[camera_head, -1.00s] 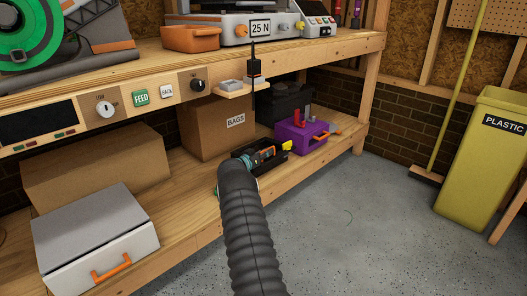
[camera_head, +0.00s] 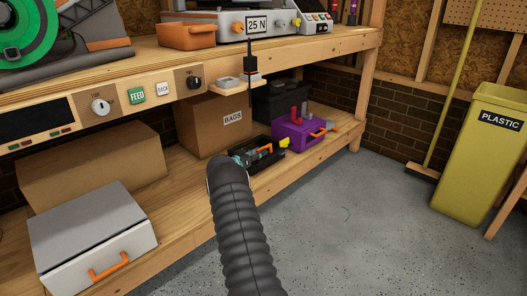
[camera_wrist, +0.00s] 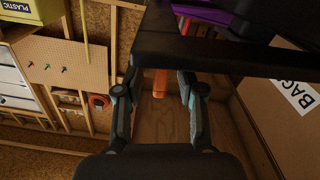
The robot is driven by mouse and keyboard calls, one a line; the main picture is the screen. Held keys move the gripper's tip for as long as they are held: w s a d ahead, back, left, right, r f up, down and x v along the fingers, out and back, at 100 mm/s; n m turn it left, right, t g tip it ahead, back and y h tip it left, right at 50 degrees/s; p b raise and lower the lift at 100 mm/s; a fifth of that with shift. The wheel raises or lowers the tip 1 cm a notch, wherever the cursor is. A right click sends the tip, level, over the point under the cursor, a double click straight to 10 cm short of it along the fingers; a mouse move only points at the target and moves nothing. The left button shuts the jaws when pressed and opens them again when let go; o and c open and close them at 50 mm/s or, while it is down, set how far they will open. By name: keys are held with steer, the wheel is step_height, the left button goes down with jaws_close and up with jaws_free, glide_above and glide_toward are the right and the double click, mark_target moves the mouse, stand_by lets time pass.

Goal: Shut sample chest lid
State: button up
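No chest is labelled as the sample chest. A low dark box or panel (camera_head: 266,168) with an orange handle (camera_head: 264,149) lies on the lower shelf, partly hidden by my arm. In the wrist view a black panel (camera_wrist: 225,55) crosses the top, with an orange piece (camera_wrist: 160,85) below it. My gripper (camera_wrist: 159,79) is open, its fingers on either side of that orange piece; I cannot tell whether they touch it. In the head view my gripper (camera_head: 249,159) is at the dark box, mostly hidden behind my arm.
A purple box (camera_head: 290,135) with an orange handle stands just right. A BAGS carton (camera_head: 205,130) is behind. A grey box (camera_head: 85,225) with an orange handle is at the lower left. The workbench (camera_head: 330,50) hangs overhead. The floor (camera_head: 350,220) at right is clear.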

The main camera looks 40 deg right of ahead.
steer(key=a, duration=0.8)
steer(key=shift+a, duration=0.3)
